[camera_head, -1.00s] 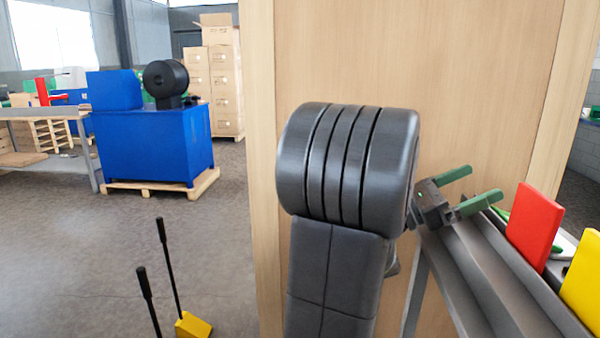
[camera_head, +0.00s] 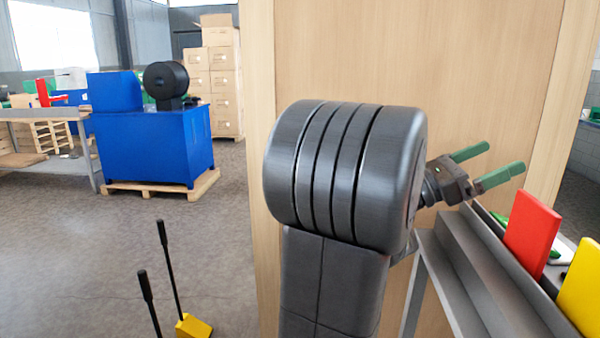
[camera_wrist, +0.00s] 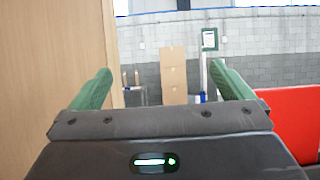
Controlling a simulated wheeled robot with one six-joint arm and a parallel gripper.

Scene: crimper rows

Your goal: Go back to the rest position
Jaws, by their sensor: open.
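My gripper (camera_head: 498,165) shows at the right of the head view, past my large grey arm joint. Its two green fingers are apart with nothing between them. It is in front of the wooden panel and above the grey metal rack. In the wrist view my gripper (camera_wrist: 158,85) has its green fingers spread wide, with the far room showing between them.
A grey rack (camera_head: 462,262) at the lower right holds a red panel (camera_head: 532,232) and a yellow panel (camera_head: 582,285). The red panel (camera_wrist: 290,120) is close right of my gripper in the wrist view. A wooden panel (camera_head: 400,55) stands behind my arm. Open floor (camera_head: 90,240) lies left.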

